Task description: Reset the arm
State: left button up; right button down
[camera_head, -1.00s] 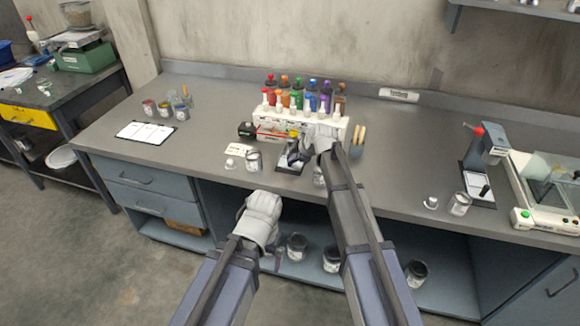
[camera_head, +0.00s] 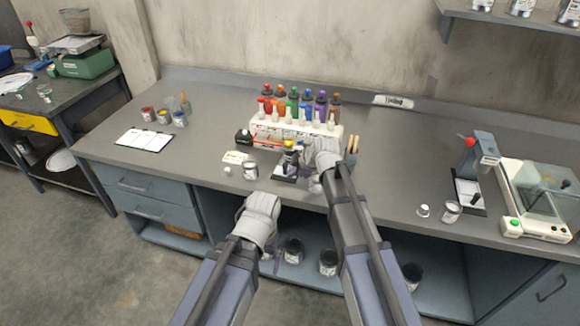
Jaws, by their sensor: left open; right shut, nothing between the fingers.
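My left gripper (camera_head: 262,207) is in front of the bench's front edge, lower in the picture, apart from anything on the bench. Its fingers are hard to make out, but it is open and empty. My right gripper (camera_head: 322,152) reaches over the bench, close in front of the right part of the bottle rack (camera_head: 262,140). It is shut with nothing in it. It partly hides a small dark stand (camera_head: 287,168) and a jar behind it; I cannot tell whether it touches them.
The grey bench (camera_head: 215,110) holds a glass jar (camera_head: 250,170), several paint jars (camera_head: 163,116) and a white sheet (camera_head: 145,138) at left. At right stand a red-knobbed device (camera_head: 470,170) and a balance (camera_head: 540,200). Jars (camera_head: 328,262) stand on the shelf below.

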pick_arm(q)
notch_tip(320, 180, up, 4)
jog(key=p, duration=0.3)
jog(key=shift+d, duration=0.1)
pick_arm(e)
jog(key=v, duration=0.5)
jog(key=shift+s+d+r, duration=0.1)
jog(key=shift+s, duration=0.05)
jog(key=s+f+m+g+h, duration=0.2)
jog(key=s+m, duration=0.4)
jog(key=s, duration=0.7)
jog(key=s+f+m+g+h, duration=0.2)
jog(key=s+m, duration=0.4)
jog(key=s, duration=0.8)
jog(key=shift+g+h, duration=0.9)
jog(key=shift+g, duration=0.3)
jog(key=shift+f, duration=0.15)
